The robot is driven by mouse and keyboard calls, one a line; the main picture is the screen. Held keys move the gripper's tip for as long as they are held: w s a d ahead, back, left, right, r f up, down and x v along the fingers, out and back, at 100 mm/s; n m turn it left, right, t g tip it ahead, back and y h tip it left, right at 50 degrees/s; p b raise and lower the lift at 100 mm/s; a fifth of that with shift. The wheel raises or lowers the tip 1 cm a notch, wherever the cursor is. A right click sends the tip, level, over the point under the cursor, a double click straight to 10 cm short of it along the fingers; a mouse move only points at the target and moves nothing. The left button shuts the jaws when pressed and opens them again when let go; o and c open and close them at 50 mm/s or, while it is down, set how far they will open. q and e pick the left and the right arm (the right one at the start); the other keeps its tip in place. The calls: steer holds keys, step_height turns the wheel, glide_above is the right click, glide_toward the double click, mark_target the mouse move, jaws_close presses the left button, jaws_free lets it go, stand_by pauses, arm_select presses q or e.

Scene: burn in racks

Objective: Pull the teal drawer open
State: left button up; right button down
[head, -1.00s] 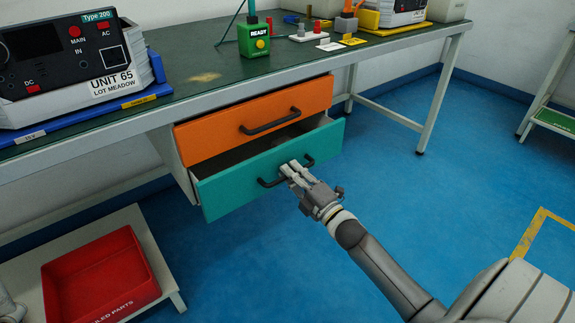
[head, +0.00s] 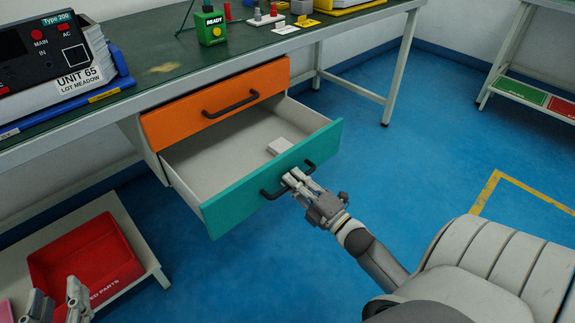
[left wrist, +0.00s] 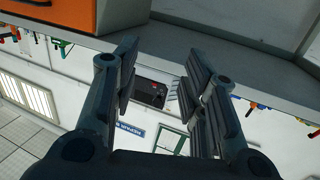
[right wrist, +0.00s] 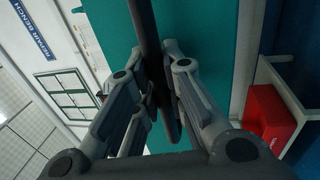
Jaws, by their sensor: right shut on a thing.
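The teal drawer (head: 240,200) stands well out from under the bench in the head view, below the shut orange drawer (head: 213,103). Its inside is visible, with a small white block (head: 280,146) near the front right. My right gripper (head: 292,180) is shut on the drawer's dark bar handle (head: 268,193). The handle also runs between its fingers in the right wrist view (right wrist: 147,45), against the teal front (right wrist: 205,50). My left gripper (head: 57,302) is at the lower left, over the red bin's side and away from the drawer. Its fingers are apart and empty in the left wrist view (left wrist: 158,75).
A red bin (head: 85,262) sits on a low white stand at lower left. The bench top (head: 160,70) holds a test unit (head: 50,55) and a green box (head: 210,27). The blue floor (head: 390,165) right of the drawer is clear.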

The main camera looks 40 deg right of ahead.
arm_select(q)
steer(key=shift+s+a+f+g, duration=0.15)
steer(key=shift+f+g, duration=0.25)
steer(key=shift+f, duration=0.25)
steer(key=shift+s+a+f+g, duration=0.15)
steer(key=shift+f+g, duration=0.25)
steer(key=shift+f, duration=0.2)
arm_select(e)
steer(key=shift+v, duration=0.85)
steer(key=shift+r, duration=0.1)
steer(key=c, duration=1.5)
jaws_free()
steer(key=v, duration=1.2)
steer(key=shift+d+r, duration=0.1)
